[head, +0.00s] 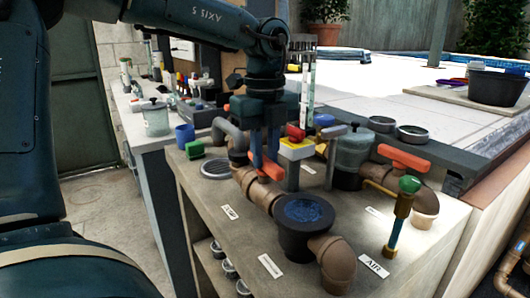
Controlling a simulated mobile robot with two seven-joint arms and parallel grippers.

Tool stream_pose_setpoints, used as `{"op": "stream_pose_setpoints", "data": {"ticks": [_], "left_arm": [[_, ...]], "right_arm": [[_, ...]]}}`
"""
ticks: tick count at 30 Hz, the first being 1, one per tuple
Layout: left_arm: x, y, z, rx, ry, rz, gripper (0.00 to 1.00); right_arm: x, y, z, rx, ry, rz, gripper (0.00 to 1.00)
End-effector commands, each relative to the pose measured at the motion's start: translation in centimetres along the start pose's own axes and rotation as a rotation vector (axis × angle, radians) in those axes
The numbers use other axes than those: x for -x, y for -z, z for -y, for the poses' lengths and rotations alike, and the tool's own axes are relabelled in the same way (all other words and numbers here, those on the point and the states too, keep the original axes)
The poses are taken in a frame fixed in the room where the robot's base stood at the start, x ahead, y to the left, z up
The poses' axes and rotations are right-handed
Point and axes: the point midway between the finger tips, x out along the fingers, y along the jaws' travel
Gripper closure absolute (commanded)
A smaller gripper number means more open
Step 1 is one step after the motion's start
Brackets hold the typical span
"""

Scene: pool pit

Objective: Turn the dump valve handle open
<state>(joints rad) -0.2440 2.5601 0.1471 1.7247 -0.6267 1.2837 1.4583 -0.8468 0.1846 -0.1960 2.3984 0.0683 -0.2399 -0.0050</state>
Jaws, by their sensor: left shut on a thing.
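My left gripper (264,160) points down over the pipework on the bench and is shut on an orange-red valve handle (270,169). That handle sits on a brown pipe (262,196) and is partly hidden by the fingers, so its exact angle is hard to tell. The label (229,211) beside this pipe is too small to read surely. A second orange-red handle (404,157) lies across another brown pipe at the right, apart from my gripper. My right gripper is not in view.
A black cup with blue contents (303,222) stands just in front of the held handle. A green-knobbed brass valve (404,204) rises near the "AIR" label (374,265). The bench's front left is clear.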

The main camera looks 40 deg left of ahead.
Motion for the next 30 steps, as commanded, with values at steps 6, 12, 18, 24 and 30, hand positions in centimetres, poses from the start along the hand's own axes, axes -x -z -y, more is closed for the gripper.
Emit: {"op": "stream_pose_setpoints", "data": {"ticks": [6,12,18,24,30], "left_arm": [[0.07,-0.04,0.03,0.051,0.002,0.002,1.00],[0.08,-0.04,0.03,0.065,0.002,0.002,1.00],[0.08,-0.05,0.03,0.065,0.002,0.002,1.00],[0.07,-0.05,0.03,0.064,0.002,0.001,0.72],[0.03,-0.03,0.01,0.063,0.001,0.001,0.60]], "right_arm": [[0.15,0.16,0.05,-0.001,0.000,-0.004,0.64],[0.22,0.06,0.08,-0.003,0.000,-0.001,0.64],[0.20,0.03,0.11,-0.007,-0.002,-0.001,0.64],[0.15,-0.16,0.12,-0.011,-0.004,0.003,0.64],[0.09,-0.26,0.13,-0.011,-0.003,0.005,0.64]]}}
